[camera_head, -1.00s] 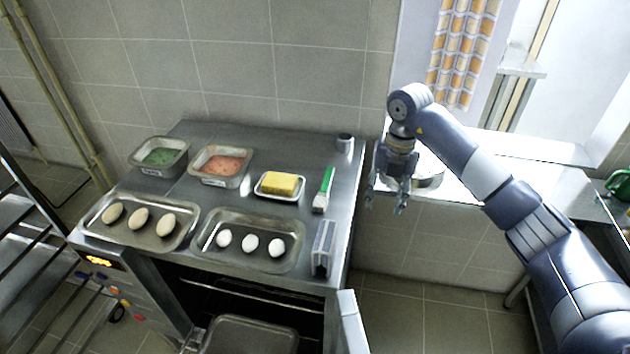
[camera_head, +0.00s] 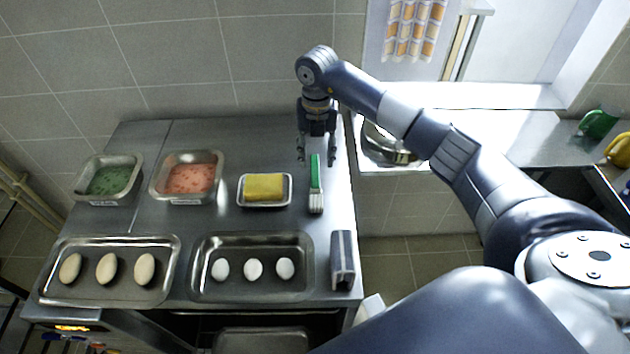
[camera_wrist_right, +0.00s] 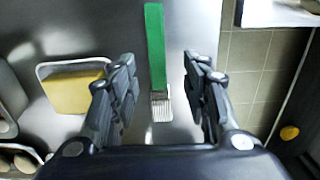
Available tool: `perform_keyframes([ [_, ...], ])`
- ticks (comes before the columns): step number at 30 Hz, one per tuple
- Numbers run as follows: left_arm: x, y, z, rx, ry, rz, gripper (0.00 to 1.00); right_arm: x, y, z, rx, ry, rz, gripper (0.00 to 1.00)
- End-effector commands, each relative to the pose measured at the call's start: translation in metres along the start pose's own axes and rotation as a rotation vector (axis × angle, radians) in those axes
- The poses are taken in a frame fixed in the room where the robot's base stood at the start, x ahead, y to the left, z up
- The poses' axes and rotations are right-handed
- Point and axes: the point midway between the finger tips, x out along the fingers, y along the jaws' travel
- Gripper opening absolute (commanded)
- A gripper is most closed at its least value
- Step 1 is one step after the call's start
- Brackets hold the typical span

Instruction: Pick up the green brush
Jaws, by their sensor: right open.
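The green brush (camera_head: 315,184) lies on the steel counter (camera_head: 230,145), right of the tray with the yellow block. Its green handle points to the back and its pale bristles to the front. My right gripper (camera_head: 316,160) hangs over the handle end, pointing down. In the right wrist view the open fingers (camera_wrist_right: 160,88) stand on either side of the brush (camera_wrist_right: 156,60), with the bristle end between them and the handle reaching ahead. Nothing is held. The height of the fingers above the brush is hard to tell. My left gripper is not in view.
A small tray (camera_head: 240,203) with a yellow block (camera_head: 263,187) sits just left of the brush. Tubs of green (camera_head: 108,181) and red food (camera_head: 190,178) stand further left. Egg trays (camera_head: 305,243) and an upright metal holder (camera_head: 342,260) are in front. A pot (camera_head: 385,150) is at right.

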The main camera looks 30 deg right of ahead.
Motion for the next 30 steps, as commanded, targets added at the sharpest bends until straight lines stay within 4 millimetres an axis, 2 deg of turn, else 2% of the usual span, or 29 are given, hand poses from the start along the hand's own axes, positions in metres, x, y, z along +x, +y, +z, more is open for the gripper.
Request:
perform_keyframes([
  [3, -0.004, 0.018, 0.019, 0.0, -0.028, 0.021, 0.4, 0.007, 0.0, -0.001, -0.002, 0.0, 0.0, 0.43],
  [5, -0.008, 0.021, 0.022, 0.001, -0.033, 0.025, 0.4, 0.011, 0.0, -0.001, -0.002, 0.0, 0.0, 0.43],
  [8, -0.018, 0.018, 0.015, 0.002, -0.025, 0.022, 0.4, 0.022, -0.001, -0.002, 0.0, 0.004, -0.002, 0.43],
  [15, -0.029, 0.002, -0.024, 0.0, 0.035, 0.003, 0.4, 0.055, -0.002, -0.001, -0.001, 0.001, 0.0, 0.43],
  [18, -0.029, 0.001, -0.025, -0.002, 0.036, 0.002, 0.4, 0.059, -0.002, 0.0, -0.002, -0.001, 0.0, 0.43],
  [23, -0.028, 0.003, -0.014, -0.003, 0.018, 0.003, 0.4, 0.06, -0.002, 0.0, -0.002, -0.002, 0.0, 0.43],
  [24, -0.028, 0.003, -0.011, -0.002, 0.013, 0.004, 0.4, 0.06, -0.002, 0.0, -0.002, -0.002, 0.0, 0.39],
  [29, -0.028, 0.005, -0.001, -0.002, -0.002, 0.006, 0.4, 0.059, -0.002, 0.0, -0.002, -0.001, 0.0, 0.03],
  [30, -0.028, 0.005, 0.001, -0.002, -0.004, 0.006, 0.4, 0.059, -0.002, 0.0, -0.002, -0.001, 0.0, 0.0],
])
